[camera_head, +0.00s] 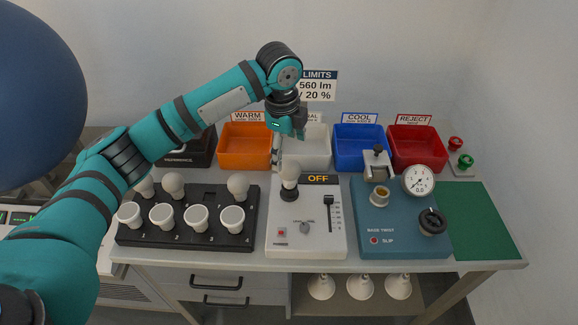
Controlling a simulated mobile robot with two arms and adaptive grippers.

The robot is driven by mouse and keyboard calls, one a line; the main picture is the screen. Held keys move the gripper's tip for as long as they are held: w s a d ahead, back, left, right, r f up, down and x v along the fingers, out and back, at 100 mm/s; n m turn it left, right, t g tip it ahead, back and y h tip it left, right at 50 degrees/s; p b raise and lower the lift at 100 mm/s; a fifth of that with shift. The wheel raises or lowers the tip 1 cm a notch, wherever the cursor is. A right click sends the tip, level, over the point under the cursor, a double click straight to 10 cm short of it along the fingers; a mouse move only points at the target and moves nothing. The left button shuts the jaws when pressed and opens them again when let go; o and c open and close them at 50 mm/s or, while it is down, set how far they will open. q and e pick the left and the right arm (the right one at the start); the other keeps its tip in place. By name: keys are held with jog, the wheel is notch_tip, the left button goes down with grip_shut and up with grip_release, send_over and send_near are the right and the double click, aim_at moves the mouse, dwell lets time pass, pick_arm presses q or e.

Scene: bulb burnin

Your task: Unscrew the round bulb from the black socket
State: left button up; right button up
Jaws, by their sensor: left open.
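The round white bulb (290,174) stands upright in the black socket (289,195) on the white test box (330,242). My left gripper (283,160) comes in from the left and points down just above and behind the bulb. Its jaws are open, and I see no bulb held between them. The fingers are small and partly blend with the pale bin behind, so their exact gap to the bulb is hard to tell. My right gripper is out of view.
A black rack (184,238) holding several bulbs is at left. The blue base-twist box (377,208) with a gauge (418,180) stands at right. Orange (233,153), white (313,147), blue (360,148) and red (416,156) bins line the back. A green mat (485,222) is bare.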

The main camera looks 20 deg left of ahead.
aim_at(288, 164)
pick_arm(q)
jog(key=f, duration=0.5)
jog(key=shift+w+p, duration=0.2)
jog(key=shift+p, duration=0.1)
jog(key=f, duration=0.3)
jog(key=shift+w+f, duration=0.15)
jog(key=shift+w, duration=0.15)
jog(key=shift+d+f, duration=0.1)
jog(key=shift+f, duration=0.2)
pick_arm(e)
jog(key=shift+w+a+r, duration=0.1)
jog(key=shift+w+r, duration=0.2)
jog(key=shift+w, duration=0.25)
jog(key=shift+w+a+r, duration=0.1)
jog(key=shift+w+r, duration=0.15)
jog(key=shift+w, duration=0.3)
